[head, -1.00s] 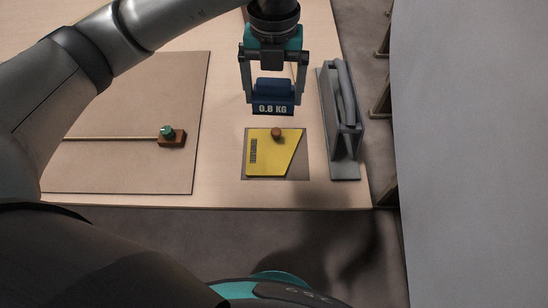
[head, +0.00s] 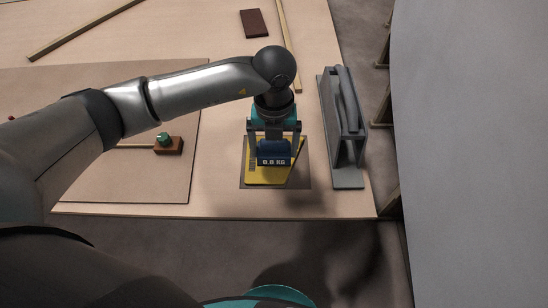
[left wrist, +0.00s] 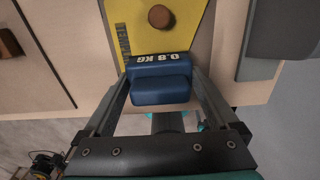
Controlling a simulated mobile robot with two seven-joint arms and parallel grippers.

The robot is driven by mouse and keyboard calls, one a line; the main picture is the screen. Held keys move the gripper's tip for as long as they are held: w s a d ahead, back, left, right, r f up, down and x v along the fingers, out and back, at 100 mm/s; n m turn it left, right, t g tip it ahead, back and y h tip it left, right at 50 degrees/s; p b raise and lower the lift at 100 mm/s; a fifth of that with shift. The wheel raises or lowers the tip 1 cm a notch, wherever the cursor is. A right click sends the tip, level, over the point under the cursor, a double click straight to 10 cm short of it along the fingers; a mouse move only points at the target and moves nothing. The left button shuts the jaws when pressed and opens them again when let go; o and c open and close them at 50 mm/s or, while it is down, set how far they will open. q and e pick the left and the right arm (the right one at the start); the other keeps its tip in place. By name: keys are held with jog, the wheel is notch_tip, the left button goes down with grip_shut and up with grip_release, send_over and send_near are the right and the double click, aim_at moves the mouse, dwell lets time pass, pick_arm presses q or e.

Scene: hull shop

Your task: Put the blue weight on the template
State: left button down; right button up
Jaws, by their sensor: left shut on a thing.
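The blue weight (head: 273,149), marked 0.8 KG, is held between the two fingers of my left gripper (head: 274,153). It also shows in the left wrist view (left wrist: 160,86), with the gripper's fingers on either side. The yellow template (head: 257,176) lies flat on a grey patch near the table's front edge. The weight is over the template in the head view; I cannot tell whether they touch. The template's brown knob (left wrist: 160,17) shows in the left wrist view, beside the weight, and is hidden in the head view. My right gripper is not in view.
A grey metal stand (head: 343,125) with a handle stands close to the right of the template. A brown block with a green knob (head: 168,145) sits on a board (head: 120,180) at the left. Wooden strips and a dark red block (head: 254,23) lie farther back.

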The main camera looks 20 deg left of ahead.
aim_at(274, 159)
pick_arm(q)
notch_tip(274, 159, down, 4)
jog(key=shift+r+b, duration=0.1)
jog(key=shift+b, duration=0.4)
jog(key=shift+f, duration=0.2)
jog(key=shift+w+r, duration=0.1)
jog(key=shift+f, duration=0.2)
grip_release()
jog(key=shift+f, duration=0.1)
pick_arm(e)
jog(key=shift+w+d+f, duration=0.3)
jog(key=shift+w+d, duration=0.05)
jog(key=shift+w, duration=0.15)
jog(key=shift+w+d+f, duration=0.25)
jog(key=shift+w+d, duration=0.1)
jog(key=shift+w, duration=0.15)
